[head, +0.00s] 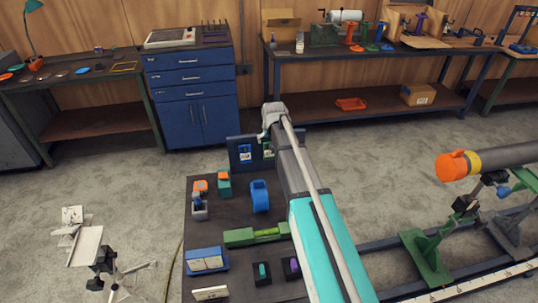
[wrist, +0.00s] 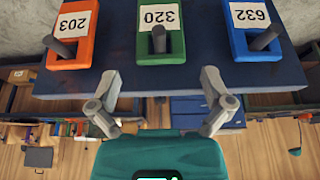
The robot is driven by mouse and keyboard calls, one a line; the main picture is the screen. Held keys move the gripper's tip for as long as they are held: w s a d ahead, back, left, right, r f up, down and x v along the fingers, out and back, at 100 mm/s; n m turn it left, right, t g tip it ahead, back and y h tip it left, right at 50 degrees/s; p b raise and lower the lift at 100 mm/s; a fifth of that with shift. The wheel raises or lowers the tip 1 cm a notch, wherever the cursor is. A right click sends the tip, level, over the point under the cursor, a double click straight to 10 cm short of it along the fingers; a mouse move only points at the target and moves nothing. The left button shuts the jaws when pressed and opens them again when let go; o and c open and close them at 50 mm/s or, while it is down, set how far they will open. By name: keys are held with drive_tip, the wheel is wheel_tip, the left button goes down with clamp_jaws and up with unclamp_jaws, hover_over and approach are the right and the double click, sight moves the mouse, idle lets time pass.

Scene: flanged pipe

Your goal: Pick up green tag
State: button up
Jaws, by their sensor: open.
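In the wrist view the green tag (wrist: 161,30) hangs on a grey peg on a dark blue board, between an orange tag and a blue tag. It has a white number label. In the head view the green tag (head: 267,149) shows only partly, beside my arm. My gripper (wrist: 160,83) is open and empty in the wrist view. Its two fingers stand apart, left and right of the green tag's line, below the tag in the picture and not touching it.
The orange tag (wrist: 72,34) and blue tag (wrist: 251,30) hang close on either side. The dark blue board (head: 234,146) stands at the back edge of a dark table (head: 222,220) carrying several blocks and fixtures. An orange-capped pipe (head: 459,164) stands to the right.

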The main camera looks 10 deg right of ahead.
sight(269, 143)
drive_tip(key=shift+f, duration=0.1)
idle(0.3)
drive_tip(key=shift+b+x, duration=2.45)
drive_tip(key=shift+x, duration=0.05)
drive_tip(key=shift+s, duration=0.1)
drive_tip(key=c, duration=0.9)
drive_tip(key=shift+o, duration=0.2)
drive_tip(key=shift+r, duration=0.2)
